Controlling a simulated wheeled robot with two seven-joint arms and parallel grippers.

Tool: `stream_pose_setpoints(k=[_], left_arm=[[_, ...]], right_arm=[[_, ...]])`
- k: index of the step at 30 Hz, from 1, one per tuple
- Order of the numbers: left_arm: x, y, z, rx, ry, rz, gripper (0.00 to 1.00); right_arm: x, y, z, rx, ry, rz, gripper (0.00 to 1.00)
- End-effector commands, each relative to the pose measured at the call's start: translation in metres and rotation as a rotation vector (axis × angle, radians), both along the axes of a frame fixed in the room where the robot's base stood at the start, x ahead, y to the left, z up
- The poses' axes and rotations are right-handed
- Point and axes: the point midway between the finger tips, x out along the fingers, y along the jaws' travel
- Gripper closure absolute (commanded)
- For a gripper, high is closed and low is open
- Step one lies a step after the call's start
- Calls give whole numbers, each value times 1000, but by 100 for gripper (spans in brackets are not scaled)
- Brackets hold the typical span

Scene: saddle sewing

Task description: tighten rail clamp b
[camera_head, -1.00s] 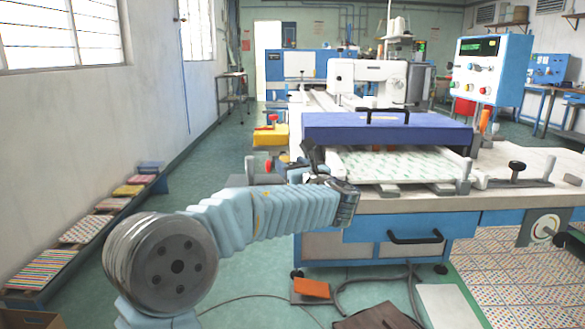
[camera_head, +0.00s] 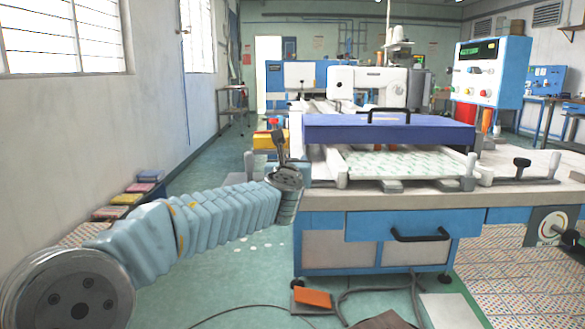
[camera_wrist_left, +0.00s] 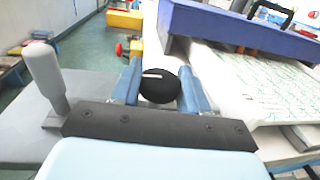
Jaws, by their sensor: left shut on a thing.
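A round black clamp knob with a white mark (camera_wrist_left: 160,85) sits between the two blue fingers of my left gripper (camera_wrist_left: 160,92) in the left wrist view. The fingers are shut on its sides. In the head view my left gripper (camera_head: 291,168) is at the table's left front corner, and the wrist hides most of the fingers and the knob. Another clamp with a black knob (camera_head: 522,163) stands on the right of the table top, apart from my gripper. I cannot read a letter on either clamp. My right gripper is not in view.
A blue-purple cover with a black handle (camera_head: 388,117) spans the patterned white sheet (camera_head: 400,163). A yellow box (camera_head: 264,140) is behind the left corner. A grey handle (camera_wrist_left: 45,75) stands left of my fingers.

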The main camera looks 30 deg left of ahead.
Motion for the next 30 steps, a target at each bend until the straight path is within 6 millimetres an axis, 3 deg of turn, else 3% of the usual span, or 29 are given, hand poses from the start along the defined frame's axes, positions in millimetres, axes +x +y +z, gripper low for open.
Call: stream_pose_setpoints(k=[11,12,16,26,30], left_arm=[[-1,0,6,1,-10,-4,86],[-1,0,6,1,-10,-4,53],[-1,1,6,1,-9,-4,33],[-2,-1,3,0,-4,-4,32],[-17,-7,3,-1,-7,-5,32]], right_arm=[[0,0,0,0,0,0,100],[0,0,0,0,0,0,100],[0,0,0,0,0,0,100],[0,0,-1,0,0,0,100],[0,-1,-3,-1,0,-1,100]])
